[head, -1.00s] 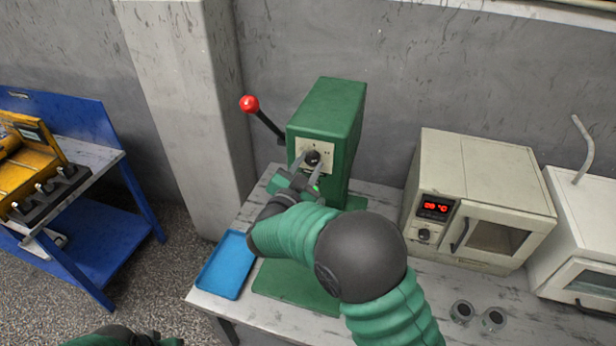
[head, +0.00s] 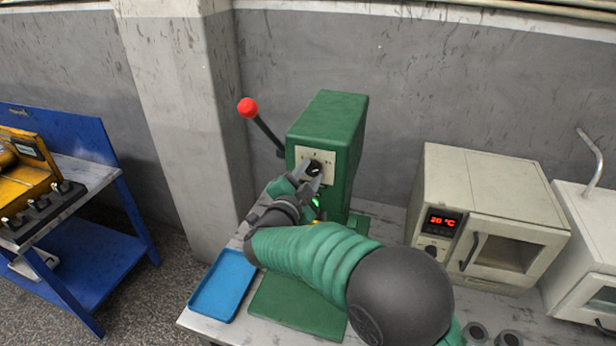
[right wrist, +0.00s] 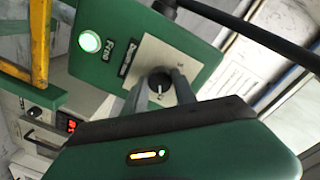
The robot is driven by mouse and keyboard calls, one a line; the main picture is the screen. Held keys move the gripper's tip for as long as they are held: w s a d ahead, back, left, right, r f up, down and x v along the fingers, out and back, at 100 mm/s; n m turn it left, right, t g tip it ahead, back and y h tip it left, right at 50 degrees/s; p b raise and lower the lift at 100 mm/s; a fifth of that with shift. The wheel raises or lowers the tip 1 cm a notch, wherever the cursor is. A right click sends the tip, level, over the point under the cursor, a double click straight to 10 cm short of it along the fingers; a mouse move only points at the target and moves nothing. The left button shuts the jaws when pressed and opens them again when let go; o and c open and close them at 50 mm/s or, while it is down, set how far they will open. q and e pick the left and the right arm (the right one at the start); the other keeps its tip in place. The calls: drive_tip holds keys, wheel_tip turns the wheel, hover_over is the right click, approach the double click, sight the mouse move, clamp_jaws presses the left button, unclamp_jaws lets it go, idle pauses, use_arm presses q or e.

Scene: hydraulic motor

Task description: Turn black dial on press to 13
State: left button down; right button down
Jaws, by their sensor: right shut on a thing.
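The green press (head: 335,125) stands on the table in the head view. Its black dial (head: 314,168) sits on a pale plate (head: 303,155) on the front face. My right gripper (head: 315,175) is at the dial with its fingers shut around it. In the right wrist view the dial (right wrist: 160,85) shows between the two fingertips, with a white pointer mark on it. The marks on the plate (right wrist: 150,55) are too small to read clearly. My left gripper does not show in the head view now.
A red-knobbed lever (head: 248,108) sticks out left of the press. A blue tray (head: 222,287) lies at the table's left. A beige oven (head: 490,215) with a red display stands to the right. A lit green button (right wrist: 90,41) is on the press.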

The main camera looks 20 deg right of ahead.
drive_tip(key=c, duration=1)
unclamp_jaws()
drive_tip(key=shift+d, duration=0.1)
drive_tip(key=f+b+v, duration=0.1)
drive_tip(key=b+v, duration=0.2)
drive_tip(key=v, duration=1.3)
drive_tip(key=shift+s+a+r, duration=0.25)
drive_tip(key=shift+s+r, duration=0.1)
drive_tip(key=shift+r, duration=0.05)
